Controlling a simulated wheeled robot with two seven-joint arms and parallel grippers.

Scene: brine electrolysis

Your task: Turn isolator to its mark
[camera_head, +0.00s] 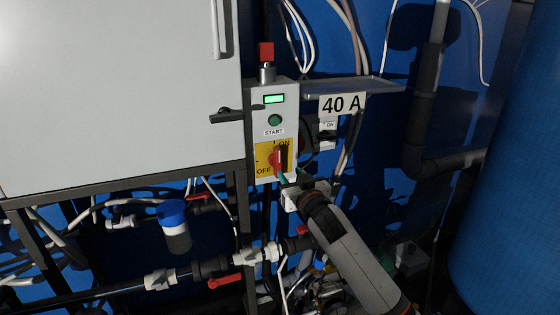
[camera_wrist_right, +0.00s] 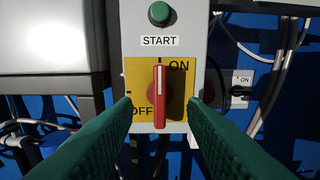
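The isolator is a red handle (camera_head: 277,160) on a yellow plate (camera_head: 263,165) marked ON and OFF, low on a grey control box. My right gripper (camera_wrist_right: 160,106) is open. Its green fingers sit one on each side of the handle's lower part, with gaps on both sides. In the head view my right gripper (camera_head: 290,180) is at the plate's lower right and partly covers it. My left gripper is out of view.
Above the isolator are a green START button (camera_head: 274,119), a lit green display (camera_head: 273,98) and a red-topped button (camera_head: 265,52). A 40 A sign (camera_head: 341,104) and a small switch (camera_head: 327,135) are at the right. A large white cabinet (camera_head: 110,90) stands left; pipes run below.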

